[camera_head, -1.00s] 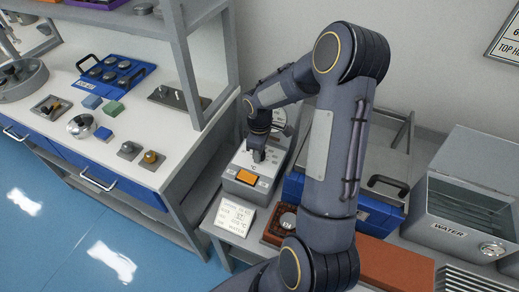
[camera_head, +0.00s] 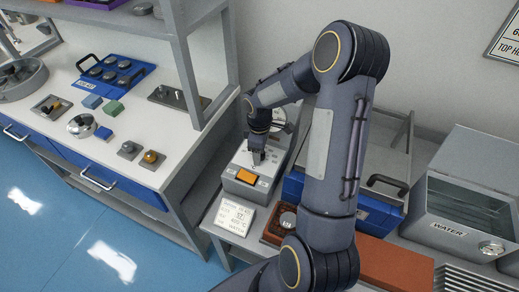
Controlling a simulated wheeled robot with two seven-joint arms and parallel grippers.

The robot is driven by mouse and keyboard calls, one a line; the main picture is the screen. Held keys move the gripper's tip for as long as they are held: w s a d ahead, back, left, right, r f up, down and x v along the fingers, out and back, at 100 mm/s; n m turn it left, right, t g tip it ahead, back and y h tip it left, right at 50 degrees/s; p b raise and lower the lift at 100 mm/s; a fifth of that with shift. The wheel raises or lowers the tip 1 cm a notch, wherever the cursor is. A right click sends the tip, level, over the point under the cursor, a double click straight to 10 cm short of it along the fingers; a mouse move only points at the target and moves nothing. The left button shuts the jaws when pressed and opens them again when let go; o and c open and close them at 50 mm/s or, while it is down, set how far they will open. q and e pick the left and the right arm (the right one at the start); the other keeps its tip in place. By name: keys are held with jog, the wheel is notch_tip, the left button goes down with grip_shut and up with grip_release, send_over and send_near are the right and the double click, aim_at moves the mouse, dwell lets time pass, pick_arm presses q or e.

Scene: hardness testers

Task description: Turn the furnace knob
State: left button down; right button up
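The arm that reaches over the bench appears to be my right one. Its gripper (camera_head: 258,158) points down at the top of a small grey unit, which I take to be the furnace (camera_head: 240,189). The unit has an orange panel (camera_head: 246,177) on its front. The fingertips are at or just above the unit's top, behind the orange panel. The knob is not clearly visible; the gripper covers that spot. The fingers are too small to show whether they are open or shut, or whether they touch a knob. My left gripper is not in view.
A white text display (camera_head: 235,215) stands before the unit. A blue box (camera_head: 294,188) and an open grey tank (camera_head: 447,232) labelled WATER stand to the right. A white bench (camera_head: 130,95) with small samples is at left; its shelf post (camera_head: 187,80) stands near the arm.

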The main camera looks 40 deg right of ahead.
jog(key=shift+r, duration=0.1)
notch_tip(320, 180, up, 8)
jog(key=shift+f, duration=0.15)
dwell(0.4)
dwell(0.4)
jog(key=s+a+r+m+t+y+p, duration=0.1)
jog(key=s+a+r+m+t+p, duration=0.3)
jog(key=s+a+r, duration=0.65)
jog(key=s+a+r+m+t+y, duration=0.1)
jog(key=s+a+r+m+y, duration=0.1)
jog(key=s+a+m, duration=0.3)
jog(key=s+r+b, duration=0.1)
jog(key=s, duration=0.3)
jog(key=shift+a+r+m+t+y, duration=0.2)
jog(key=shift+r+m+t+y, duration=0.1)
jog(key=shift+m+y, duration=0.1)
